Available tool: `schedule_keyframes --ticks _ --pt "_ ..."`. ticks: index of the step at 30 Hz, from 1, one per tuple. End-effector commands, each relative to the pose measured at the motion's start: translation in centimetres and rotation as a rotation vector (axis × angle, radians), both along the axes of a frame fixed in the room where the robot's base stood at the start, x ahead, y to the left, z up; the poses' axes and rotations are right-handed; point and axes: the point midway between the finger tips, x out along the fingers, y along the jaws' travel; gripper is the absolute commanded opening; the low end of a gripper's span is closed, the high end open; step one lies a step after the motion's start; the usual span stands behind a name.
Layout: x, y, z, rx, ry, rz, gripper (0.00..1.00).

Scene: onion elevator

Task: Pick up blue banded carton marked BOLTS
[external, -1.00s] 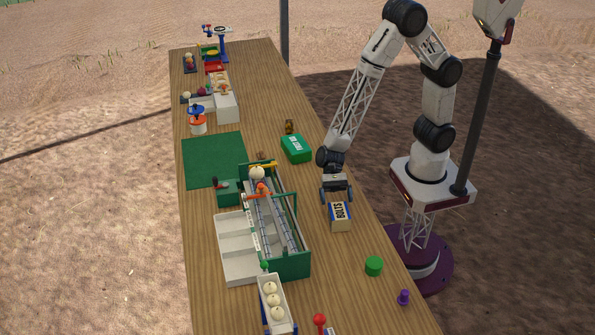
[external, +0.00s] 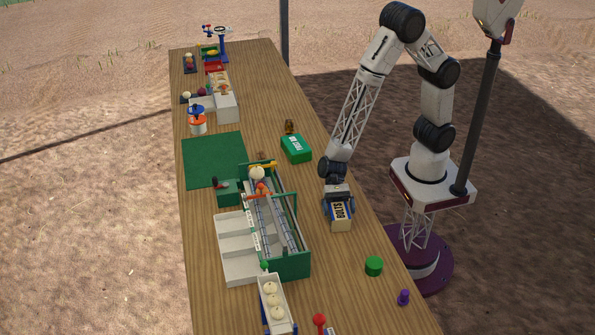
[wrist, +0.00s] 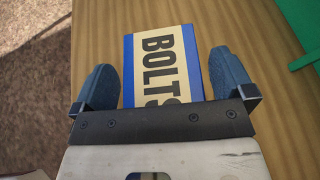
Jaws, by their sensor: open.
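The carton marked BOLTS (external: 340,214) is cream with blue bands and lies on the wooden table, near its right edge. My gripper (external: 338,207) is down at the carton's far end in the external view. In the wrist view the carton (wrist: 162,62) lies between my two blue fingers (wrist: 168,85), with a gap at each side. The fingers are open and hold nothing. The near end of the carton is hidden behind my gripper's dark crossbar.
A green machine with rails and white trays (external: 292,266) stands left of the carton. A green box (external: 296,149) lies behind it. A green cylinder (external: 374,266) and a purple piece (external: 403,297) stand in front. Bare wood surrounds the carton.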

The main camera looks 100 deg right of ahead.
Motion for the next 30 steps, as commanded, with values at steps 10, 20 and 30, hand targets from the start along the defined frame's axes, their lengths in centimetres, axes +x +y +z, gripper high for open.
schedule_keyframes --ticks 10,20,30 --pt "0.00 -0.02 0.01 0.000 0.000 0.000 0.72" --pt "0.01 -0.01 0.04 0.000 0.000 0.000 0.46" --pt "0.03 0.00 0.69 0.001 -0.001 0.000 0.46"
